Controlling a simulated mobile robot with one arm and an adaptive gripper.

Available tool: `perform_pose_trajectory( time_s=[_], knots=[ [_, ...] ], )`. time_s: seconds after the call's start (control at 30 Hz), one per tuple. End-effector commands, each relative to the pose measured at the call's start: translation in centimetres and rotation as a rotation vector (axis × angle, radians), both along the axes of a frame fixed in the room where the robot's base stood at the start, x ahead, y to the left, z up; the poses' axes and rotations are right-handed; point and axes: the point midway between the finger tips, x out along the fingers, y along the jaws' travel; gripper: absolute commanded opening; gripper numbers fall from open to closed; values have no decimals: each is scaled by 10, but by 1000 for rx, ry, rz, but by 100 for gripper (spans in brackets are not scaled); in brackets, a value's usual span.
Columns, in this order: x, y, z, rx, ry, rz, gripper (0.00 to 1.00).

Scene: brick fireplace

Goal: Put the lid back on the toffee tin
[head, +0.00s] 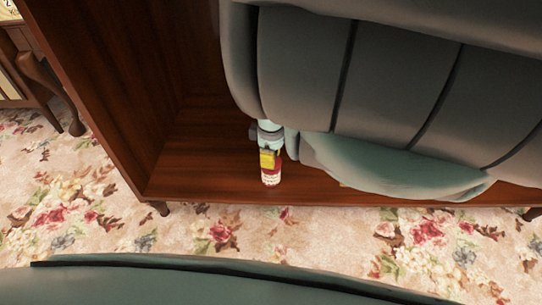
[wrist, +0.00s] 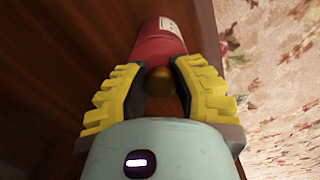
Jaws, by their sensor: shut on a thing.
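A red cylinder with a pale label (wrist: 168,38), which looks like the toffee tin, is at the top of the wrist view. In the head view, the red and white tin (head: 271,177) shows at the front of a wooden shelf. My gripper (wrist: 160,66) has its yellow fingers closed on both sides of the tin's near end. A dark gold round part (wrist: 158,82) shows between the fingers; I cannot tell if it is the lid. No separate lid is visible. In the head view, my gripper (head: 268,160) partly covers the tin.
The reddish-brown wooden shelf (head: 222,180) has a side wall (head: 110,90) at left. Floral carpet (head: 220,232) lies in front of its edge. A darker wooden piece with a curved leg (head: 50,85) stands at far left. My arm hides much of the shelf to the right.

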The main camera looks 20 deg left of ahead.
Motion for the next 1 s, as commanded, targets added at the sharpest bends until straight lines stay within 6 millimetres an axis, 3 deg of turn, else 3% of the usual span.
perform_pose_trajectory(
  time_s=[0.13,0.17,0.4,0.6,0.63,0.87,1.0],
  knots=[
    [0,0,0,0,0,0,0],
    [0,0,0,0,0,0,29],
    [0,0,0,0,0,0,54],
    [0,0,0,0,0,0,57],
    [0,0,0,0,0,0,66],
    [0,0,0,0,0,0,90],
    [0,0,0,0,0,0,90]
  ],
)
